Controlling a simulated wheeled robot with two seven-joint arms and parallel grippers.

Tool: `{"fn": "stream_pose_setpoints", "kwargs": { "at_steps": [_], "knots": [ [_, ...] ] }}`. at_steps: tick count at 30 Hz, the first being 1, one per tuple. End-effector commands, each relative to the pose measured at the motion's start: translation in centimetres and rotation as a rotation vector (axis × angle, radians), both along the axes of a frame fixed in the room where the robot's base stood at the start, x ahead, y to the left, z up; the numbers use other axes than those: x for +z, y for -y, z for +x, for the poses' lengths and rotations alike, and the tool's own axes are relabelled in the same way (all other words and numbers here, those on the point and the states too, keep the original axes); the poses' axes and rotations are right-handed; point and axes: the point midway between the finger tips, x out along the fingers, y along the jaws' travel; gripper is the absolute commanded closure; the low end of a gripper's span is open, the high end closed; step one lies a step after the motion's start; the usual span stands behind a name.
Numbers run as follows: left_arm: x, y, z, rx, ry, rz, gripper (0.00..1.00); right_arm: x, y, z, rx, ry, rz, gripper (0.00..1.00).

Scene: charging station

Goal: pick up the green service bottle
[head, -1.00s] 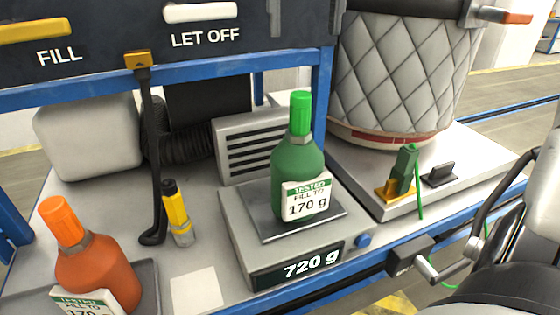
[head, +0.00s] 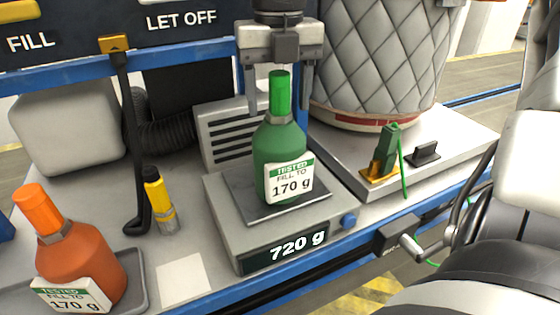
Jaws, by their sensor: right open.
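The green service bottle (head: 279,148) stands upright on the plate of the scale (head: 225,225), whose display reads 720 g. Its label reads "TESTED FILL TO 170 g". My right gripper (head: 279,104) points down from the top middle of the head view. Its two fingers are apart, one on each side of the bottle's bright green cap in the picture, with gaps visible. It holds nothing. Whether the fingers are level with the neck in depth is hard to tell. My left gripper is not in view.
An orange bottle (head: 75,255) stands in a grey tray (head: 136,285) at lower left. A quilted grey vessel (head: 380,60) and a green-yellow fitting (head: 385,155) are to the right.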

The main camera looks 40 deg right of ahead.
Motion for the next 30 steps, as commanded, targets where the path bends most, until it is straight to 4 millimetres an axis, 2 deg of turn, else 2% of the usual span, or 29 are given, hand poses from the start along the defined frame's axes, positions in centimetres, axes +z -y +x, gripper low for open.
{"fn": "stream_pose_setpoints", "kwargs": {
  "at_steps": [3,8,9,15,16,26,30],
  "knots": [
    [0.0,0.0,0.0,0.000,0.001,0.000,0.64,-0.6,0.0,0.0,-0.001,0.001,0.000,0.39],
    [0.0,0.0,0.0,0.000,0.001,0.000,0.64,-0.7,0.0,0.0,-0.001,0.002,0.000,0.39],
    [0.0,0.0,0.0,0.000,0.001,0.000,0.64,-0.7,0.0,0.0,-0.001,0.002,0.000,0.41],
    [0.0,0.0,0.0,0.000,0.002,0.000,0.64,-0.6,0.0,0.0,-0.001,0.002,0.000,0.97],
    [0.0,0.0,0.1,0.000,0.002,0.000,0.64,-0.6,0.0,0.0,-0.001,0.002,0.000,1.00],
    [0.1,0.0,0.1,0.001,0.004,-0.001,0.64,-0.3,0.0,0.1,-0.001,0.005,-0.001,1.00],
    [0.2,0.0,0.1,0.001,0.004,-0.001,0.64,1.0,0.0,0.1,-0.001,0.007,-0.002,1.00]
  ]
}}
